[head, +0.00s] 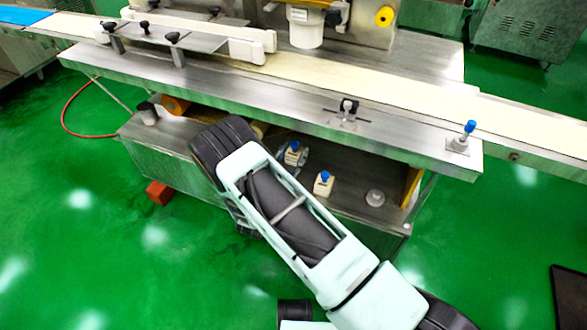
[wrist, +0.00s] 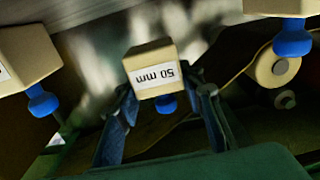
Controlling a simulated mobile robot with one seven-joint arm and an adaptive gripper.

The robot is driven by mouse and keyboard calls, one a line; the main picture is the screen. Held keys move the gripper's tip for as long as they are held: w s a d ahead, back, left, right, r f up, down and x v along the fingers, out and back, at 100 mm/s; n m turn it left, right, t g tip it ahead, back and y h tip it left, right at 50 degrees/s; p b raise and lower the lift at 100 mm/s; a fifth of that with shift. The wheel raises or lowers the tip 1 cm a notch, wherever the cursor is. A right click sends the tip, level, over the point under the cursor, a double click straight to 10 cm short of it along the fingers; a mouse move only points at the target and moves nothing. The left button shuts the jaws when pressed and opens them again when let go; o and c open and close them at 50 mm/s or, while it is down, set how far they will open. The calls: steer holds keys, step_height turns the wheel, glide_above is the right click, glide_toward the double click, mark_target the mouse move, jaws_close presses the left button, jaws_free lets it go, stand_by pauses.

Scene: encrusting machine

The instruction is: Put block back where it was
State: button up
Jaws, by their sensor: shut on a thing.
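A cream block (wrist: 155,70) marked "50 mm" shows in the middle of the wrist view, its label upside down. Its blue knob (wrist: 166,104) points toward my gripper (wrist: 168,98) and sits between the fingers. The fingers are shut on the block's knob; the exact contact is partly dark. In the head view my arm reaches to the machine's lower shelf and hides my gripper and the held block.
Other cream blocks with blue knobs stand on the lower shelf, one at the left (head: 293,153) and one nearer (head: 323,183). They flank the held block in the wrist view. The steel table (head: 230,90) overhangs the shelf. A red block (head: 159,192) lies on the floor.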

steer(key=shift+s+f+b, duration=0.25)
steer(key=shift+s+f, duration=0.05)
steer(key=shift+f, duration=0.55)
steer(key=shift+s+f+b, duration=0.25)
steer(key=shift+f, duration=0.55)
steer(key=shift+s+f+b, duration=0.25)
steer(key=shift+s+f, duration=0.05)
steer(key=shift+f, duration=0.55)
steer(key=shift+f, duration=0.15)
steer(key=o, duration=1.3)
steer(key=shift+r, duration=0.3)
steer(key=p+v, duration=0.2)
steer(key=v, duration=1)
steer(key=shift+f, duration=0.1)
steer(key=shift+w+a, duration=0.1)
